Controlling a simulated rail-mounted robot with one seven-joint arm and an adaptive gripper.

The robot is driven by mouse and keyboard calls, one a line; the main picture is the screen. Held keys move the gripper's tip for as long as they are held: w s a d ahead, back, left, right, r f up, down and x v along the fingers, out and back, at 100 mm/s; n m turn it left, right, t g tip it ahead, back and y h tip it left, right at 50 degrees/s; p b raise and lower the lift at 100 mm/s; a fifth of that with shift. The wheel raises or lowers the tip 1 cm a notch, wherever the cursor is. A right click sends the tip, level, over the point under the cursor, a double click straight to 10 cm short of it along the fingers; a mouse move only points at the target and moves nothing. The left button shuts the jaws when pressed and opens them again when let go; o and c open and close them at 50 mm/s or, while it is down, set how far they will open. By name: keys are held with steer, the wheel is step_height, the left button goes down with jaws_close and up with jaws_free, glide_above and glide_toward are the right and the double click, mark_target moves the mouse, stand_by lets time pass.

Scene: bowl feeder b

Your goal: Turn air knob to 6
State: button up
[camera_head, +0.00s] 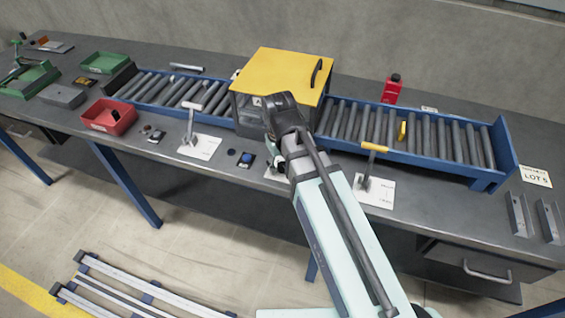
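I cannot make out the air knob for certain in the head view. A white plate (272,174) on the bench front is mostly covered by my arm, and whatever stands on it is largely hidden. Left of it is a small dark box with a round blue button (246,158). The dark end of my arm, with my gripper (270,136), is in front of the yellow-lidded box, above the bench's front part. The fingers are hidden or too small to tell, so their opening and any contact do not show.
A yellow-lidded box (284,72) stands mid-conveyor between two roller sections. A grey-handled lever (191,123) stands left, a yellow-handled lever (372,153) right. A red bin (108,117), green bin (103,63) and red bottle (391,90) are on the bench.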

mark_target(281, 166)
step_height(281, 166, up, 12)
steer(key=shift+a, duration=0.25)
stand_by(0.6)
steer(key=shift+s, duration=0.1)
